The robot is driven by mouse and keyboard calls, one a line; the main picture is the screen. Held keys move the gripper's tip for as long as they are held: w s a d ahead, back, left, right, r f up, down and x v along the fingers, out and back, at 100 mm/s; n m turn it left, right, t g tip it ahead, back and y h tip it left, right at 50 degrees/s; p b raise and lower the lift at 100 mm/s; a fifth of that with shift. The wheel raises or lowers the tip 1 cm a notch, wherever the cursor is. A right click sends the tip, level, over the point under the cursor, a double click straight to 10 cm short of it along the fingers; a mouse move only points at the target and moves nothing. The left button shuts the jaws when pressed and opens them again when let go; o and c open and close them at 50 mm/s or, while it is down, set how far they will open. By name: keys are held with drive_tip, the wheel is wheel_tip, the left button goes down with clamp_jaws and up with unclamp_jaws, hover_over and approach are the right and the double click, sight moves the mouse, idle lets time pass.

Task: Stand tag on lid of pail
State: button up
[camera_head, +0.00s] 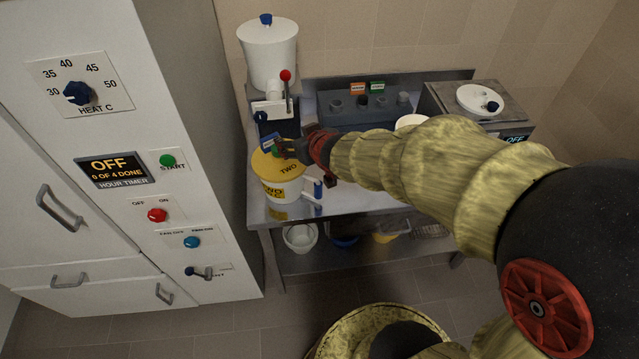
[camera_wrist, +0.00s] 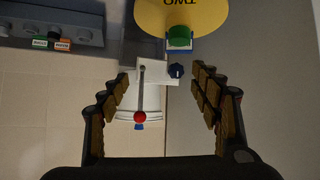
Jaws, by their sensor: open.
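The pail (camera_head: 285,190) is white with a yellow lid (camera_head: 291,169) marked TWO, and it stands at the left of the metal bench. A green knob (camera_wrist: 180,33) rises from the lid, which also shows at the top of the wrist view (camera_wrist: 205,17). A small blue-and-white tag (camera_head: 270,140) is at the lid's far edge beside the knob; it shows in the wrist view (camera_wrist: 179,45) too. It looks upright, but its contact with the lid is unclear. My gripper (camera_wrist: 163,75) is open and empty, its fingers apart from the tag. In the head view it partly covers the knob.
A white dispenser (camera_head: 268,55) with a red-balled lever (camera_head: 286,76) stands right behind the pail. Orange (camera_head: 357,88) and green (camera_head: 376,86) tags stand on a grey rack (camera_head: 350,118). A box (camera_head: 508,110) with a white lid is at right. Bowls (camera_head: 300,238) sit on the lower shelf.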

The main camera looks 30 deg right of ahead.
drive_tip(key=s+a+r+g, duration=0.2)
drive_tip(key=s+r, duration=0.1)
drive_tip(key=s, duration=1)
drive_tip(key=s+a+r+g, duration=0.2)
drive_tip(key=s+r+g, duration=0.1)
drive_tip(key=s, duration=1.1)
drive_tip(key=shift+s+r+m+g, duration=0.15)
drive_tip(key=shift+r+m+g, duration=0.15)
drive_tip(key=shift+r+m, duration=0.15)
